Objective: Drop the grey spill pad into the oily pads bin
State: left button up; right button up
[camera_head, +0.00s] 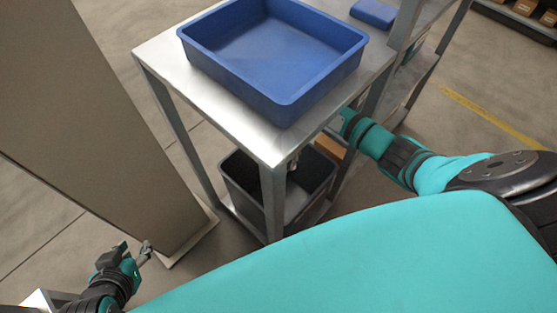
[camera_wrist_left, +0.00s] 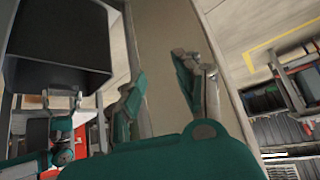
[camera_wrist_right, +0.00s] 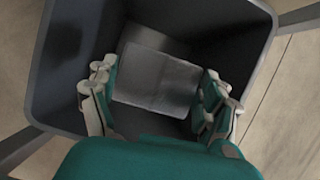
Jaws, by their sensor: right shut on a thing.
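The grey spill pad (camera_wrist_right: 157,82) is a flat, light grey square between the fingers of my right gripper (camera_wrist_right: 160,108) in the right wrist view. The gripper is shut on it and holds it over the mouth of the dark bin (camera_wrist_right: 62,60). In the head view the bin (camera_head: 243,180) stands low under the metal table, and the table hides most of my right gripper. The bin also shows in the left wrist view (camera_wrist_left: 60,45). My left gripper (camera_head: 144,252) is empty, fingers apart, at lower left; its fingers also show in the left wrist view (camera_wrist_left: 168,88).
A blue tray (camera_head: 270,95) sits on the metal table (camera_head: 160,55), whose top and legs frame the bin. A brown box (camera_head: 330,147) is beside the bin. A tall grey-brown panel (camera_head: 90,110) stands at left. Open floor (camera_head: 430,110) lies at right.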

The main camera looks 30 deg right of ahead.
jog(key=shift+f+b, duration=0.3)
jog(key=shift+b, duration=0.05)
pick_arm(q)
jog(key=shift+w+d+r+t+h, duration=0.15)
jog(key=shift+w+d+r+t, duration=0.1)
jog(key=shift+w+r+t, duration=0.4)
jog(key=shift+w+d+r+t+h, duration=0.25)
jog(key=shift+w+r+t, duration=0.2)
jog(key=shift+w, duration=0.35)
jog(key=shift+w+d+r+t+h, duration=0.1)
jog(key=shift+w+d+r+t, duration=0.2)
jog(key=shift+w+r+t, duration=0.3)
pick_arm(e)
jog(key=shift+f, duration=0.1)
pick_arm(q)
jog(key=shift+w, duration=0.1)
pick_arm(e)
jog(key=o, duration=0.9)
jog(key=v, duration=0.7)
jog(key=shift+d+r, duration=0.1)
jog(key=shift+r, duration=0.1)
